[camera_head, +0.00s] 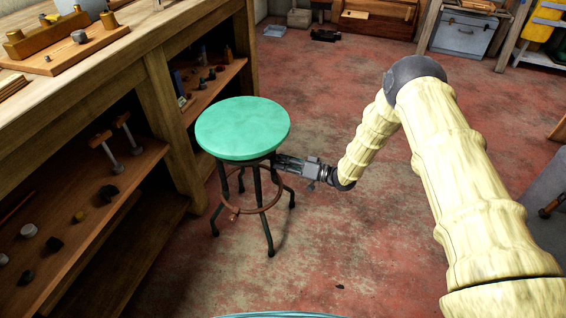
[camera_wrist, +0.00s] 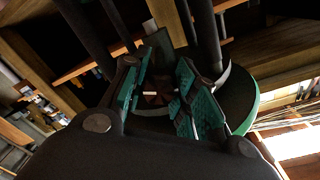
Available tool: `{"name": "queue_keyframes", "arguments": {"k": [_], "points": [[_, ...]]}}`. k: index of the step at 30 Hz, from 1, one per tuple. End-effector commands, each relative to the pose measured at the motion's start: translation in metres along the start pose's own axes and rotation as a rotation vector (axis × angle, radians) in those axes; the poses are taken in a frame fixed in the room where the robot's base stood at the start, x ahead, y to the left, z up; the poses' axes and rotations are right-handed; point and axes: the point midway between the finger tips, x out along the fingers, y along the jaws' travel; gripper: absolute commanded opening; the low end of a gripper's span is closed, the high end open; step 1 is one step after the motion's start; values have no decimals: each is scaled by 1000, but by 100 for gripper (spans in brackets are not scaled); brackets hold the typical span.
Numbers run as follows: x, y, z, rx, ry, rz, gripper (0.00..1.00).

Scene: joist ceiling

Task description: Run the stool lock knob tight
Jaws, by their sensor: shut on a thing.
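The stool has a round green seat (camera_head: 243,128) on dark legs with a brown foot ring (camera_head: 262,207), and it stands upright beside the workbench. My gripper (camera_head: 279,161) reaches in from the right, just under the seat's edge. In the head view the seat and legs hide the fingertips and the lock knob. In the wrist view my gripper (camera_wrist: 163,85) has its teal-padded fingers on either side of the dark reddish lock knob (camera_wrist: 155,98), which bears a pale mark. The fingers are shut on the knob. The seat's underside (camera_wrist: 240,100) shows behind, tilted in this view.
The wooden workbench (camera_head: 165,30) runs along the left, with shelves of small parts below and wooden blocks on top. A grey case (camera_head: 462,33) stands under a table at the back right. The red, worn floor (camera_head: 380,230) is clear to the stool's right.

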Motion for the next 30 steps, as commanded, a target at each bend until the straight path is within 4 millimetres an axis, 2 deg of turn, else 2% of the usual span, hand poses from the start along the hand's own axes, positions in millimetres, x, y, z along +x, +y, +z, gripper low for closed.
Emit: {"name": "queue_keyframes", "arguments": {"k": [5,6,9,22,26,30], "points": [[-1,1,1,0,-1,2,4],[-1,1,1,0,-1,2,32],[-1,1,1,0,-1,1,50],[-6,0,0,-1,0,2,51],[-21,1,0,0,0,2,51],[-47,1,0,1,0,3,51]]}}
